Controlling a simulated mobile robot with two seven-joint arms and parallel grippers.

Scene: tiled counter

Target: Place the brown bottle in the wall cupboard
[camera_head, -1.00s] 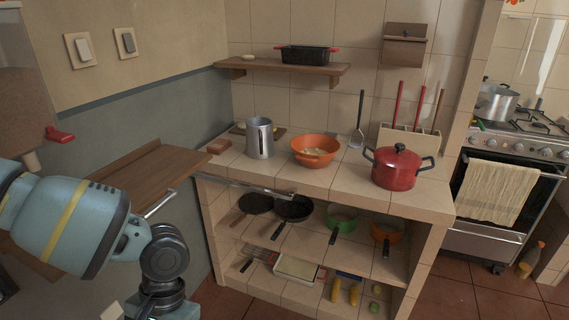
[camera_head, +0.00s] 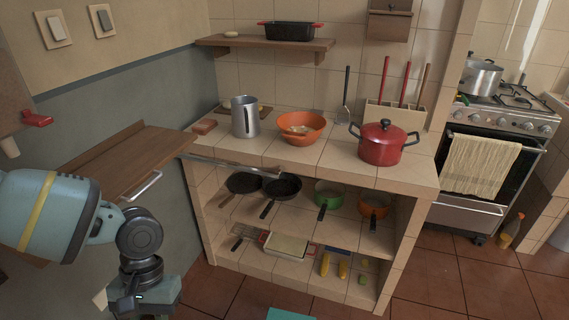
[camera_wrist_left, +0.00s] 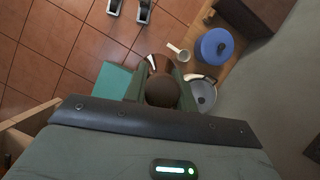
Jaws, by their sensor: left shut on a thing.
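The brown bottle (camera_wrist_left: 162,93) shows in the left wrist view as a dark brown rounded shape, seen end-on between the fingers. My left gripper (camera_wrist_left: 165,80) is shut on it. In the head view my left gripper's wrist (camera_head: 148,285) is low at the bottom left, and its fingertips and the bottle are out of the picture. My right gripper is not in view. I cannot make out a wall cupboard for certain; a wooden panel with a metal handle (camera_head: 143,187) stands by the left wall.
A tiled counter holds a metal jug (camera_head: 245,118), orange bowl (camera_head: 301,127) and red pot (camera_head: 382,145), with pans on shelves below. The stove (camera_head: 490,170) is at right. A blue pot (camera_wrist_left: 215,46) and white cup (camera_wrist_left: 178,52) are near my left gripper.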

